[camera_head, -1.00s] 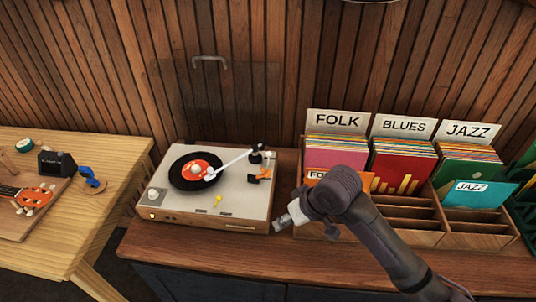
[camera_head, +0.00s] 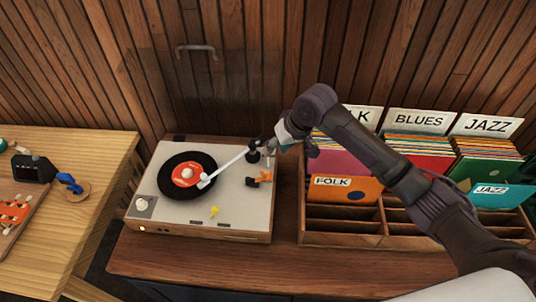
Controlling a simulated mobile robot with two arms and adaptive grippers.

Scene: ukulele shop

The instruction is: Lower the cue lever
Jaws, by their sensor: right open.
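The turntable (camera_head: 235,205) sits on the wooden cabinet with a black record (camera_head: 200,165) with an orange label on its platter. The white tonearm (camera_head: 228,165) reaches across to the label area. At its right end is the dark tonearm base (camera_head: 254,156). A small orange lever on a dark mount (camera_head: 262,178) stands just in front of that base; I take it for the cue lever. My right gripper (camera_head: 285,143) is open, above and right of the tonearm base, behind the lever. Whether it touches anything is unclear. My left gripper is not in view.
A wooden record crate (camera_head: 340,241) with Folk, Blues and Jazz sections stands close to the turntable's right. A clear raised lid (camera_head: 215,95) is behind the turntable. A yellow piece (camera_head: 214,211) lies on the deck's front. A wooden workbench (camera_head: 95,145) is at left.

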